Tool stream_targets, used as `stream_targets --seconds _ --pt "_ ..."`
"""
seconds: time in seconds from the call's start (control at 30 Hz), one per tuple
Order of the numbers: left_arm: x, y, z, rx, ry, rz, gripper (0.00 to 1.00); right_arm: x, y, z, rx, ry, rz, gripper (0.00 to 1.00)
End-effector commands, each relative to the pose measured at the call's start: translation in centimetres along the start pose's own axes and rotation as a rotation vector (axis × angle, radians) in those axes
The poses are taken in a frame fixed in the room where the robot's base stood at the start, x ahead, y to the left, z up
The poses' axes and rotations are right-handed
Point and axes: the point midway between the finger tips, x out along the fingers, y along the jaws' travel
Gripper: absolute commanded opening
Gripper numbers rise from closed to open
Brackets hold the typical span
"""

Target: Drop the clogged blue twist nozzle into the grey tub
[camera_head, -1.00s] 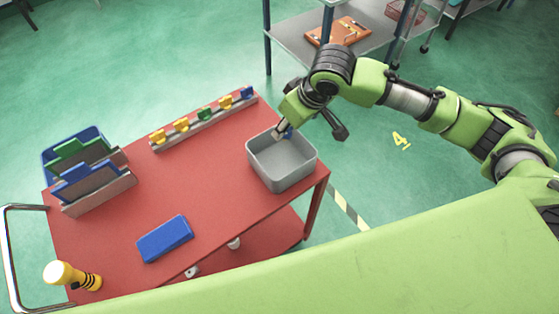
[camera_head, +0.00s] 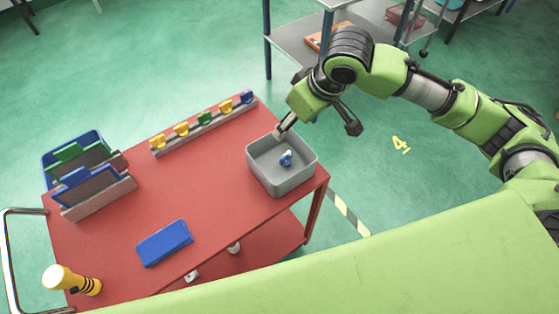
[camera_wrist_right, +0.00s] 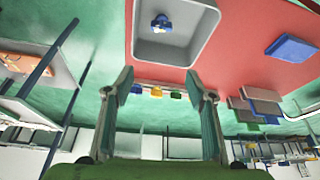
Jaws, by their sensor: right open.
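The blue twist nozzle (camera_head: 286,158) lies inside the grey tub (camera_head: 282,186), on its floor; it also shows in the right wrist view (camera_wrist_right: 161,22). The tub stands at the right end of the red cart top. My right gripper (camera_head: 280,133) is above the tub's back rim, apart from the nozzle. In the right wrist view its two fingers (camera_wrist_right: 159,84) are spread with nothing between them. My left gripper does not show.
A rail (camera_head: 206,130) with several yellow, green and blue nozzles stands along the cart's back edge. A blue box (camera_head: 164,243) and a yellow flashlight-like object (camera_head: 72,279) lie at the front. Panels in a rack (camera_head: 97,199) stand at left. The middle of the cart is clear.

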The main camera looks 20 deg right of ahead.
Motion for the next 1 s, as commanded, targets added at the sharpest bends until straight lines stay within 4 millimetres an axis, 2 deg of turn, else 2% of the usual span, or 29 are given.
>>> stream_targets --seconds 0.1,0.2,0.4,0.83,1.0 --pt "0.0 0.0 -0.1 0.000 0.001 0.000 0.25 -2.7 0.1 -0.1 -0.001 0.003 0.003 0.51" --pt "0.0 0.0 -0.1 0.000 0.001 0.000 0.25 -4.4 0.0 -0.1 -0.002 0.003 0.002 0.51" --pt "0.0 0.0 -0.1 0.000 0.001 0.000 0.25 -6.4 0.1 0.0 0.001 0.000 0.002 0.51" --pt "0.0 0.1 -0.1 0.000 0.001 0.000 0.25 -6.7 0.0 0.0 0.000 -0.001 0.001 0.51" --pt "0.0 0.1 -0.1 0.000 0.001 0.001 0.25 -6.2 -0.4 0.1 -0.007 0.001 -0.006 0.51"
